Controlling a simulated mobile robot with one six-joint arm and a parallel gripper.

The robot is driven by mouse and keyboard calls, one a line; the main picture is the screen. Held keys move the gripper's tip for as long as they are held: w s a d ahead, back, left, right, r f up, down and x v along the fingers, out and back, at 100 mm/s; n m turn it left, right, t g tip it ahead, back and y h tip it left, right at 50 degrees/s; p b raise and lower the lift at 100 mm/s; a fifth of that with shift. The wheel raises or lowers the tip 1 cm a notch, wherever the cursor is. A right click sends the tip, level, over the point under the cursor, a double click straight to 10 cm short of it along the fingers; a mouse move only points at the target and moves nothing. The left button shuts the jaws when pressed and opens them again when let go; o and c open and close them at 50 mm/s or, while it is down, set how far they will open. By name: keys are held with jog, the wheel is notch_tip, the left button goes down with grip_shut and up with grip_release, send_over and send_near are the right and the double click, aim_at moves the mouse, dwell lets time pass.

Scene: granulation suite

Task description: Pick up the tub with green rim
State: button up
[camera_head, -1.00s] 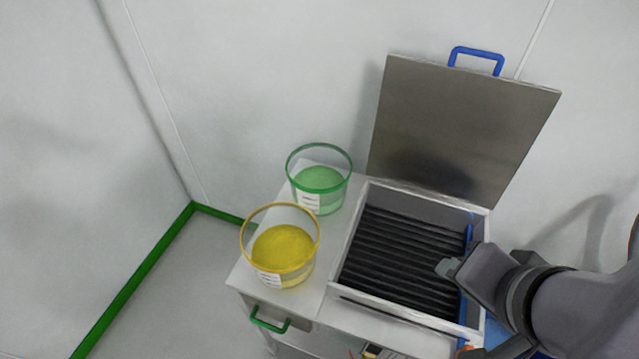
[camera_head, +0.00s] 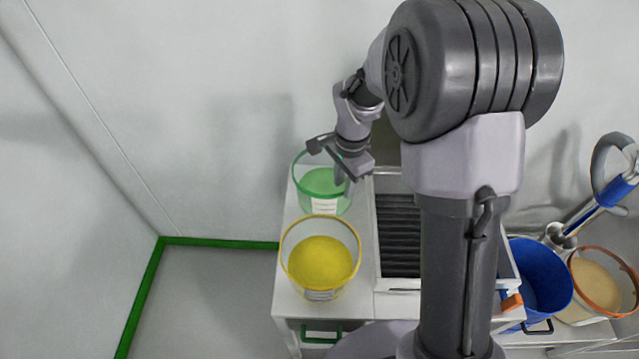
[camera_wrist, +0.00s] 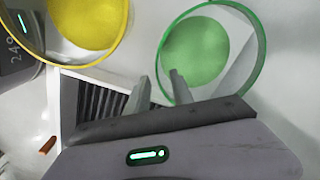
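The tub with green rim (camera_head: 322,205) is clear, holds green powder and stands upright at the back of the white cart top. In the wrist view the tub (camera_wrist: 262,58) lies just beyond my fingers. My gripper (camera_head: 327,166) is over the tub's right side in the head view. In the wrist view my gripper (camera_wrist: 160,84) has its two fingers apart with a gap between them, and nothing is held.
A yellow-rimmed tub (camera_head: 320,262) of yellow powder stands in front of the green one. A slatted box (camera_head: 398,230) is to the right, partly hidden by my arm. A blue bucket (camera_head: 538,282) and an orange-rimmed tub (camera_head: 597,285) are farther right.

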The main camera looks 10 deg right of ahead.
aim_at(340, 214)
jog(key=f+b, duration=0.1)
jog(key=f, duration=0.2)
jog(key=f+b, duration=0.1)
jog(key=f, duration=0.2)
jog(key=w+f+b, duration=0.1)
jog(key=f, duration=0.2)
jog(key=shift+f+b, duration=0.3)
jog(key=shift+s+r, duration=0.1)
jog(key=shift+r, duration=0.05)
grip_shut()
dwell(0.7)
